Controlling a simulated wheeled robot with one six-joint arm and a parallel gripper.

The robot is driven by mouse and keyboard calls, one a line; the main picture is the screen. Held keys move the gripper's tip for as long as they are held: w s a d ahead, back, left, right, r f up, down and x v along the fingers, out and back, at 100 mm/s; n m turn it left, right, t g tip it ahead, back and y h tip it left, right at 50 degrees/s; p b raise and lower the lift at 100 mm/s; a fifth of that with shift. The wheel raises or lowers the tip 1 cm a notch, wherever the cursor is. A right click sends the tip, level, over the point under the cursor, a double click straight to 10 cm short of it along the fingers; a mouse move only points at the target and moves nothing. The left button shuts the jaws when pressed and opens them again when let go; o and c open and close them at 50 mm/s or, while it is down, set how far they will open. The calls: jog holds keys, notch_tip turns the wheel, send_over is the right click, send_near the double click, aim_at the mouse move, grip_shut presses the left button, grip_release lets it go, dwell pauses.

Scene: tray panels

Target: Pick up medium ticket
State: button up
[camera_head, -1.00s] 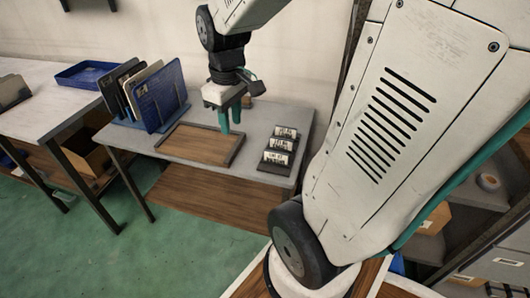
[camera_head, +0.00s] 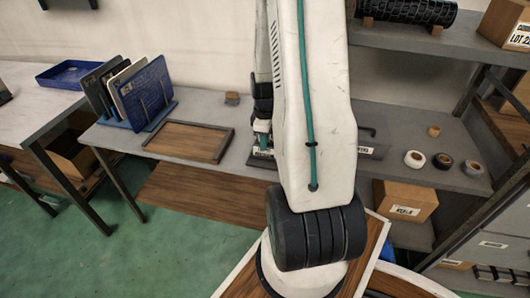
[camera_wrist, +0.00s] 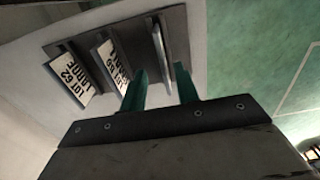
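In the wrist view, a dark rack (camera_wrist: 177,20) holds three upright tickets in a row. The left ticket (camera_wrist: 70,80) reads LOT 62 LARGE. The middle ticket (camera_wrist: 113,65) has a printed label whose size word I cannot read surely. The right ticket (camera_wrist: 161,58) is nearly edge-on, so its print is hidden; I cannot tell which one is medium. My gripper (camera_wrist: 160,84) is open, its teal fingers appearing on either side of the right ticket's near end. Contact is not visible. In the head view my arm hides most of the rack and gripper.
In the head view, a wooden tray (camera_head: 190,141) lies left of my arm on the grey table. A stand of upright panels (camera_head: 146,95) is farther left, beside a blue bin (camera_head: 75,75). A shelf with tape rolls (camera_head: 442,161) and a cardboard box (camera_head: 405,200) is at right.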

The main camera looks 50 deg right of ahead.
jog(key=f, duration=0.4)
jog(key=shift+s+a+f, duration=0.1)
jog(key=shift+a+f, duration=0.05)
jog(key=shift+a, duration=0.05)
grip_shut()
